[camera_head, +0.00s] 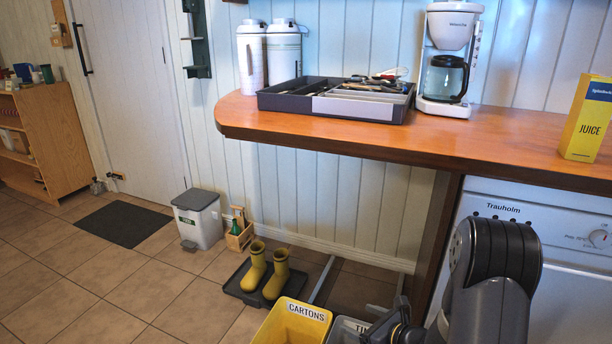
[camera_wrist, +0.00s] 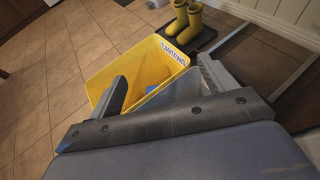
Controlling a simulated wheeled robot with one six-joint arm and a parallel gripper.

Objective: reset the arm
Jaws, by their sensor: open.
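My gripper (camera_wrist: 158,98) shows in the wrist view with its two fingers wide apart and nothing between them. It is above the yellow bin marked CARTONS (camera_wrist: 143,58) and the grey bin (camera_wrist: 182,88) beside it. A small blue thing (camera_wrist: 151,89) shows low between the fingers, too small to name. In the head view my folded arm is at the lower right, in front of the white appliance, and the gripper's fingertips are not clear there. The yellow bin (camera_head: 290,322) and the grey bin (camera_head: 345,331) stand at the bottom edge of that view.
The wooden counter (camera_head: 300,122) holds a utensil tray (camera_head: 355,107), a coffee maker (camera_head: 447,60), two white canisters (camera_head: 268,50) and a yellow juice carton (camera_head: 588,118). Yellow boots (camera_head: 268,271) stand on a dark tray behind the bins.

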